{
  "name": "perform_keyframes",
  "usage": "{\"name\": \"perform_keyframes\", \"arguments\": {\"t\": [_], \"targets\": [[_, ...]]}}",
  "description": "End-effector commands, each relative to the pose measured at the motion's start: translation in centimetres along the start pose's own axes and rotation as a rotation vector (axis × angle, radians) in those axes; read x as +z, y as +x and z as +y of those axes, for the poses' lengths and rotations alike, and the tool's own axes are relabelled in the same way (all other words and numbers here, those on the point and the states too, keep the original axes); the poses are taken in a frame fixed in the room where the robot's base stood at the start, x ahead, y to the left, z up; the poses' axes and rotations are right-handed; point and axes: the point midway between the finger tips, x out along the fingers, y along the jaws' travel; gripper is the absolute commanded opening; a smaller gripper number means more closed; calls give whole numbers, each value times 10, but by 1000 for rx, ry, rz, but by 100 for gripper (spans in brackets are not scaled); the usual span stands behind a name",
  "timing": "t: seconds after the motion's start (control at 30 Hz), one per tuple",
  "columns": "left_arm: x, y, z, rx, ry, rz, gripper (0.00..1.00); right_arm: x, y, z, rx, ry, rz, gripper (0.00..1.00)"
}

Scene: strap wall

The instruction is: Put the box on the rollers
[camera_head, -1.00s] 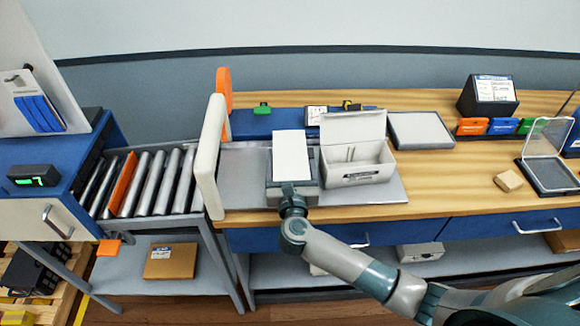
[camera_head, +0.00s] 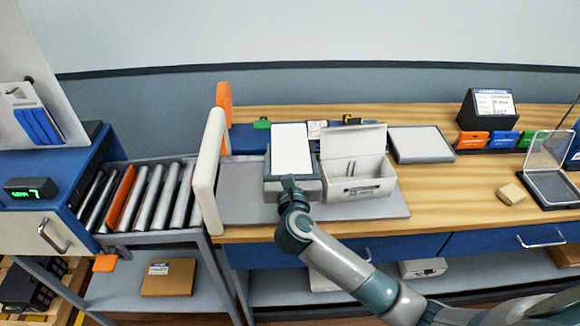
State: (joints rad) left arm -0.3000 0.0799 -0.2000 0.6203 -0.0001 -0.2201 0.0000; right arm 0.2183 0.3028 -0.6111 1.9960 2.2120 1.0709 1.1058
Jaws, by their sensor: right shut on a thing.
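A grey box with a white top panel (camera_head: 291,150) shows at the left-middle, over the grey mat. My right gripper (camera_head: 290,184) is at its near side and shut on it; the fingertips are mostly hidden. Whether the box touches the mat is hard to tell. The rollers (camera_head: 157,196) are several grey cylinders with one orange bar, in a frame at the left. My left gripper is not in view.
A white upright panel (camera_head: 206,172) stands between the rollers and the mat (camera_head: 240,190). An open white box (camera_head: 357,180) stands close to the right of the held box. A flat grey tray (camera_head: 421,145) lies farther right. The rollers are clear on top.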

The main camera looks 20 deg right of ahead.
Motion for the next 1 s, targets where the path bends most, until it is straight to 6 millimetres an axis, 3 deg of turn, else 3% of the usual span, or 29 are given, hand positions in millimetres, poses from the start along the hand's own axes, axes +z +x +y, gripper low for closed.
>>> {"name": "perform_keyframes", "arguments": {"t": [0.1,0.3,1.0], "targets": [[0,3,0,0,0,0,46,17,0,0,0,4,-3,44],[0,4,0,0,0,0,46,28,0,0,0,1,-1,44],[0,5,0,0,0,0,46,27,-1,-1,1,0,-1,44]]}}
